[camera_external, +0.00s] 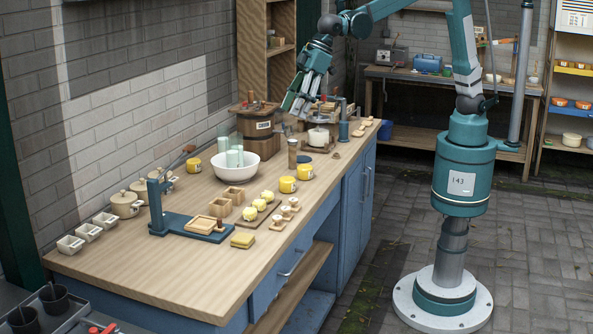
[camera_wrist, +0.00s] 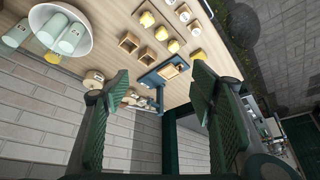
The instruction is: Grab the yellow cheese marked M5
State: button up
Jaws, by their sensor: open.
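No M5 mark is readable, so I cannot tell which yellow piece bears it. Three rounded yellow lumps stand in a row on a dark board: near (camera_external: 250,213), middle (camera_external: 260,204) and far (camera_external: 268,196). They also show in the wrist view, one of them at top centre (camera_wrist: 147,18). A flat yellow block (camera_external: 242,240) lies at the bench's front edge. My gripper (camera_external: 297,101) is high over the far part of the bench, well away from the yellow pieces. In the wrist view its fingers (camera_wrist: 160,75) are spread with nothing held between them.
A white bowl (camera_external: 234,172) with pale green cylinders stands behind the lumps. A wooden bucket (camera_external: 258,132) is farther back. The bench's near right corner is clear.

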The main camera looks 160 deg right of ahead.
jog(key=d+f+m, duration=0.1)
jog(key=d+f, duration=0.1)
jog(key=d, duration=0.5)
jog(key=d+f+m, duration=0.1)
jog(key=d+f, duration=0.2)
jog(key=d, duration=0.4)
jog(key=m+g, duration=0.3)
jog(key=m, duration=0.1)
send_over(194, 160)
jog(key=a, duration=0.3)
jog(key=shift+h, duration=0.4)
jog(key=f, duration=1.3)
jog(key=f+p, duration=0.1)
jog(key=f, duration=0.6)
jog(key=shift+s+d+f, duration=0.15)
jog(key=shift+s+f, duration=0.05)
jog(key=shift+s, duration=0.1)
jog(key=shift+f, duration=0.1)
jog(key=shift+x, duration=1.2)
jog(key=shift+f, duration=0.1)
jog(key=shift+x, duration=2.5)
